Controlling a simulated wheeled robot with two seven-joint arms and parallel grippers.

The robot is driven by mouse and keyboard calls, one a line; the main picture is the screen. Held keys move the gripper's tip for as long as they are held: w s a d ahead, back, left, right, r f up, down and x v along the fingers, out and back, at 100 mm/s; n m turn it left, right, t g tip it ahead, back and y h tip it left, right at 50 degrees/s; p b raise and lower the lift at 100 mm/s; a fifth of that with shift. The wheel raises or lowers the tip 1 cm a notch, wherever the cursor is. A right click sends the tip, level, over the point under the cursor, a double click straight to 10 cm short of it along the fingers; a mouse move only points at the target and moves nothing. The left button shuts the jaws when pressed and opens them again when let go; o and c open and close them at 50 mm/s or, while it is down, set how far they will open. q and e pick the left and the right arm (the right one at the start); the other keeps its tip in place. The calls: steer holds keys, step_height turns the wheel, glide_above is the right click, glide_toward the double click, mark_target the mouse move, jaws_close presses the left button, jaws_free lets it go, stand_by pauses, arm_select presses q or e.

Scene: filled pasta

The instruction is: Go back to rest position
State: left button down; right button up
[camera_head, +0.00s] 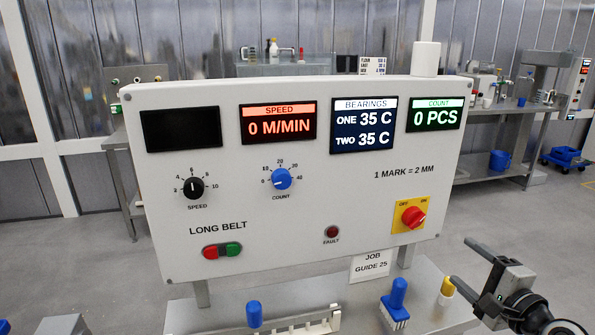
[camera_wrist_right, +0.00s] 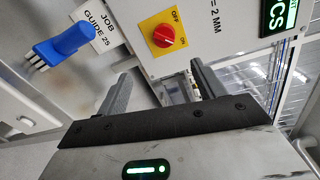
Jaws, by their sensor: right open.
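My right gripper (camera_head: 460,260) is at the lower right of the head view, in front of the panel's lower right corner. Its two fingers are apart with nothing between them. In the right wrist view the open fingers (camera_wrist_right: 163,70) point toward the panel's lower edge, below the red rotary switch (camera_wrist_right: 162,36). The white control panel (camera_head: 300,215) stands upright, with the red switch (camera_head: 413,217) on a yellow plate. The gripper appears clear of the switch. My left gripper is not in view.
A yellow-topped white item (camera_head: 447,288) is close to the right gripper. A steel bench (camera_head: 505,108) stands behind right; grey floor (camera_head: 510,205) lies open before it.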

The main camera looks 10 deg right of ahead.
steer(key=s+a+f+n+g, duration=0.2)
steer(key=s+a+f+n, duration=0.1)
steer(key=a+f+n, duration=0.4)
steer(key=s+a+f+n+g, duration=0.25)
steer(key=s+a+f, duration=0.2)
steer(key=f, duration=0.45)
steer(key=s+a+f+n+g, duration=0.1)
steer(key=s+a+f+n, duration=0.2)
steer(key=s+a+n, duration=0.2)
steer(key=s+a+f+n+g+y, duration=0.1)
steer(key=s+a+f+n, duration=0.2)
steer(key=s+a+n, duration=0.2)
steer(key=a+n, duration=0.2)
steer(key=a, duration=0.2)
steer(key=shift+s+f, duration=0.3)
steer(key=shift+f, duration=0.1)
